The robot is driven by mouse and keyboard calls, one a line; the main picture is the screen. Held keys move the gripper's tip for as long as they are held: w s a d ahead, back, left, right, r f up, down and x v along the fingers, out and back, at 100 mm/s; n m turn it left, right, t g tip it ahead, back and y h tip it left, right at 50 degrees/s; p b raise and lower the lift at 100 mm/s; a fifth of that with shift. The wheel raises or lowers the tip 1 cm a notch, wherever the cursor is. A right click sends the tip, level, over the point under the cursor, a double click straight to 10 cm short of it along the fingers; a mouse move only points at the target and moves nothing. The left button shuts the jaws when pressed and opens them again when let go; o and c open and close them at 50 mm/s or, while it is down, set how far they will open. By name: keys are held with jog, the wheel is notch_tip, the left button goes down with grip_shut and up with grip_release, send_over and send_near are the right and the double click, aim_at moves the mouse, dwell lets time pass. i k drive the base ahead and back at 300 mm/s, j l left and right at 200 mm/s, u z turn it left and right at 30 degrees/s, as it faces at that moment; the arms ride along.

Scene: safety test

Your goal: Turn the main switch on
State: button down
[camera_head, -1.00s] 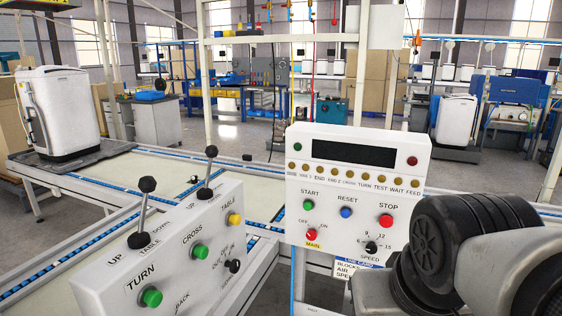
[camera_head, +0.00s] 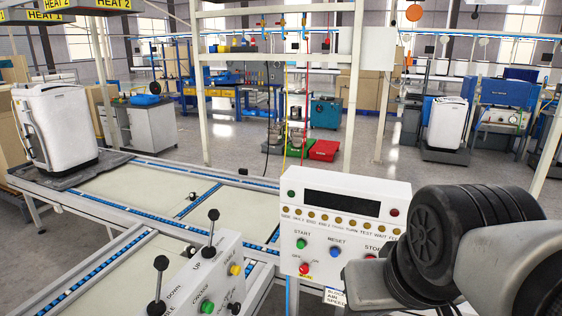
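The main switch (camera_head: 304,268) is a small red rotary knob low on the left of the white control panel (camera_head: 290,232). OFF and ON marks sit above it and a yellow label lies below. Its pointer is too small to read now. A green START button (camera_head: 301,243), a blue RESET button (camera_head: 335,252) and a partly visible red STOP button (camera_head: 370,256) are above it. My arm (camera_head: 430,240) enters from the right and covers the panel's lower right, including the speed knob. My gripper's fingers do not show.
A second white box (camera_head: 224,262) with black levers and green and yellow buttons stands at the lower left. A conveyor frame (camera_head: 150,170) runs behind it, carrying a white appliance (camera_head: 55,128) at the left. Open floor (camera_head: 400,165) lies beyond the panel.

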aim_at(304, 269)
jog(key=l+u, duration=0.2)
jog(key=i+l, duration=0.15)
jog(key=l, duration=0.15)
jog(key=i+l+u, duration=0.1)
jog(key=i+l, duration=0.2)
jog(key=l, duration=0.35)
jog(key=i+u, duration=0.05)
